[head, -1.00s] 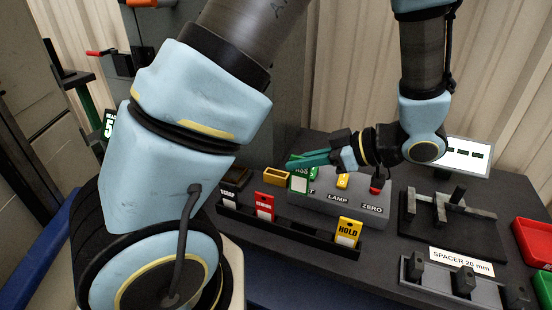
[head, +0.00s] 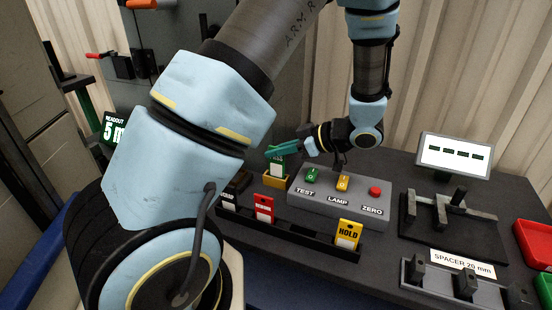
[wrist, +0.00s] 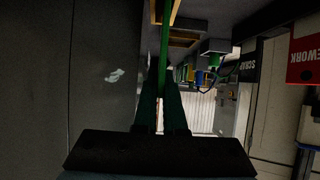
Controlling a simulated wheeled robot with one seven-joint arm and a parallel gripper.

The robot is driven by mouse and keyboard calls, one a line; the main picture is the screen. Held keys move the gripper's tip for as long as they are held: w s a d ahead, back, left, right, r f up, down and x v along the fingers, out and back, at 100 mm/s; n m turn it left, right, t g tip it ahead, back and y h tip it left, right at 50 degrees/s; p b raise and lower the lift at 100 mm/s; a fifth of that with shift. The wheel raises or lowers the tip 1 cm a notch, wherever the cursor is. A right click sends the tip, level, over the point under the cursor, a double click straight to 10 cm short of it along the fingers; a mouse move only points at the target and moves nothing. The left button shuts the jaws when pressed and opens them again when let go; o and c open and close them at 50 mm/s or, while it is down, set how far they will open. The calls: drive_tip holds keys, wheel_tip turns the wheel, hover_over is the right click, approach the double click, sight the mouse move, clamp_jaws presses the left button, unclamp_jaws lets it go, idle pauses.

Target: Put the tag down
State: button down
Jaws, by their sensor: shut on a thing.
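My gripper (head: 272,151) is shut on a green and white tag (head: 277,167). The tag hangs upright at the yellow open-topped holder (head: 276,183), behind the left part of the tag rack. Its lower edge meets the holder's opening in the head view; I cannot tell whether it is inside or just above. In the wrist view the tag (wrist: 165,50) shows edge-on as a thin green strip between the fingers. Part of the yellow holder (wrist: 184,40) shows beside it there. The tag's printed word is hard to read.
A black rack (head: 300,232) holds scrap, red rework and yellow hold tags. A grey button box (head: 335,207) with TEST, LAMP and ZERO stands right of the holder. A display (head: 455,155), a black fixture (head: 450,240) and a red tray (head: 535,243) are farther right.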

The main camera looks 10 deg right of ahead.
drive_tip(key=shift+f, duration=0.9)
drive_tip(key=shift+w+f, duration=0.2)
drive_tip(key=shift+f, duration=0.05)
drive_tip(key=shift+f, duration=0.15)
drive_tip(key=c, duration=1.3)
unclamp_jaws()
drive_tip(key=shift+s+d+r, duration=0.1)
drive_tip(key=shift+d+r, duration=0.05)
drive_tip(key=shift+r, duration=0.1)
drive_tip(key=v, duration=1.1)
drive_tip(key=shift+s+d+r, duration=0.1)
drive_tip(key=shift+d, duration=0.15)
drive_tip(key=shift+s, duration=0.1)
